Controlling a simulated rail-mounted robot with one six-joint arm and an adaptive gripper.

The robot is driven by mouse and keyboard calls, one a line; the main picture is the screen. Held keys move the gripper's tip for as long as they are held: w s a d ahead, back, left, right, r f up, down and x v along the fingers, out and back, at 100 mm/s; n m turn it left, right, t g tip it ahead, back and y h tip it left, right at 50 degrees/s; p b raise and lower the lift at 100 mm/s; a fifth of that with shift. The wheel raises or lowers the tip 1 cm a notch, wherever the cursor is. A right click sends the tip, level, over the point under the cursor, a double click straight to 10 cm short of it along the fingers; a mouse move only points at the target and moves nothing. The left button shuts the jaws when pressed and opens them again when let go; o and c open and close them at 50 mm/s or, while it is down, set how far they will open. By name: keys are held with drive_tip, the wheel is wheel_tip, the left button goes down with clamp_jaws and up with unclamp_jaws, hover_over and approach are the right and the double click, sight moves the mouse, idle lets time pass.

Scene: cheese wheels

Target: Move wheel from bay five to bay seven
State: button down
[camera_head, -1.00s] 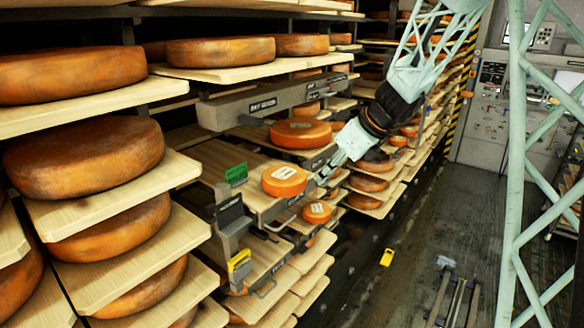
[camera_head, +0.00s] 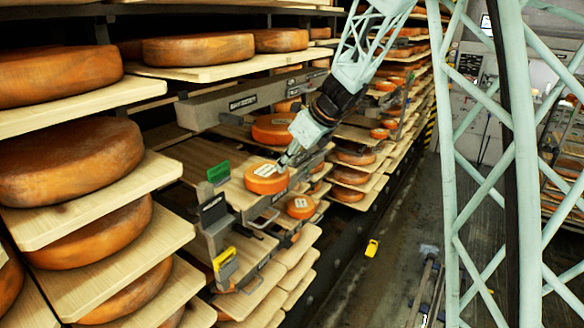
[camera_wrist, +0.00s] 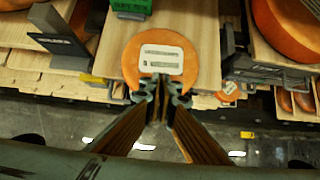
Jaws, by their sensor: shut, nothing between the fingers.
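A small orange wheel (camera_head: 265,181) with a white label lies flat on a pull-out wooden board. It also shows in the wrist view (camera_wrist: 160,32). My gripper (camera_head: 284,161) is at the wheel's right upper edge. In the wrist view my gripper (camera_wrist: 162,88) is shut, with its fingertips over the wheel's near edge beside the label; contact cannot be told. Nothing is held. The bay signs are too small to read.
A green block (camera_head: 218,173) stands on the board left of the wheel. A grey bracket (camera_head: 214,215) and yellow tag (camera_head: 224,264) are at the front. A grey beam (camera_head: 240,101) crosses above. Large wheels (camera_head: 65,160) fill the left racks.

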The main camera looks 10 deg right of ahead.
sight(271, 172)
drive_tip(key=shift+w+a, duration=1.2)
drive_tip(key=shift+w, duration=0.05)
drive_tip(key=shift+w+a+f, duration=0.1)
drive_tip(key=shift+f, duration=0.75)
drive_tip(key=shift+s+f, duration=0.1)
drive_tip(key=shift+s, duration=0.2)
drive_tip(key=shift+s+d+f, duration=0.15)
drive_tip(key=shift+s+d, duration=0.4)
drive_tip(key=shift+w+r+p, duration=0.2)
drive_tip(key=shift+r+p, duration=0.4)
drive_tip(key=shift+r, duration=0.3)
